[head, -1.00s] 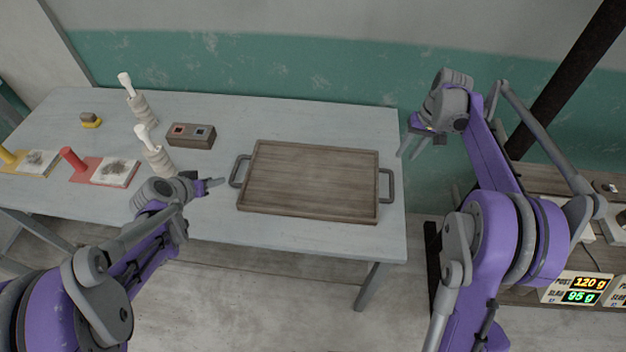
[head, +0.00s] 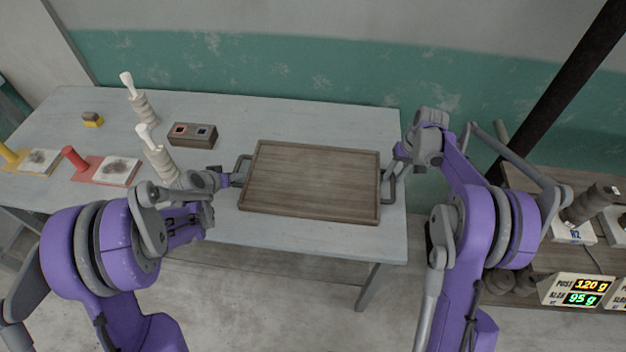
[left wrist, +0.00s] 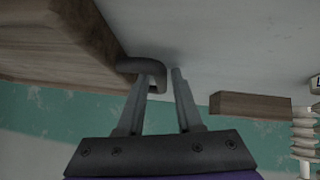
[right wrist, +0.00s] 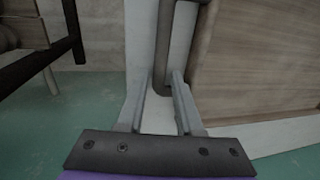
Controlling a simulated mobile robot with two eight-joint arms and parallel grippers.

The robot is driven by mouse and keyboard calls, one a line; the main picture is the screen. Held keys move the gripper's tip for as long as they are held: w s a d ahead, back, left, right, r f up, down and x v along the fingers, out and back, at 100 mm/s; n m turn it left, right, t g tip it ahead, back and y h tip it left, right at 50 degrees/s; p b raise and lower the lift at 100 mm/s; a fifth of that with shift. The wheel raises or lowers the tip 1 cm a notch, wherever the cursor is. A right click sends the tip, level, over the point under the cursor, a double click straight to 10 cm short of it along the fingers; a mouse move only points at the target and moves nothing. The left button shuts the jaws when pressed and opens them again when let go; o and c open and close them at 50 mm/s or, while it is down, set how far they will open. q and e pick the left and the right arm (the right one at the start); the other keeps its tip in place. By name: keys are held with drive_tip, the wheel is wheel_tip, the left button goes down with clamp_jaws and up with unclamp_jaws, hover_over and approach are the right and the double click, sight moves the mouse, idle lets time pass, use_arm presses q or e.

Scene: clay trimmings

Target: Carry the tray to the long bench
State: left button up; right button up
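The brown wooden tray (head: 312,180) lies flat and empty on a pale table, with a dark handle at each end. My left gripper (head: 232,180) is at the tray's left handle. In the left wrist view its fingers (left wrist: 164,75) are apart, with the left handle (left wrist: 148,68) close to the tips, nearer one finger. My right gripper (head: 394,168) is at the right handle (head: 388,188). In the right wrist view its fingers (right wrist: 161,78) are apart, with the right handle (right wrist: 163,50) between the tips. Neither gripper is closed on a handle.
The pale table (head: 300,118) also bears a box with two coloured squares (head: 192,134), two white-topped stacked tools (head: 140,105), and red (head: 75,158) and yellow stamps beside cards. Shelves with a weight display (head: 580,290) stand at right. A dark post rises behind them.

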use_arm(q)
drive_tip(key=shift+c, duration=0.3)
use_arm(e)
drive_tip(key=shift+c, duration=0.3)
use_arm(q)
clamp_jaws()
use_arm(e)
clamp_jaws()
idle(0.6)
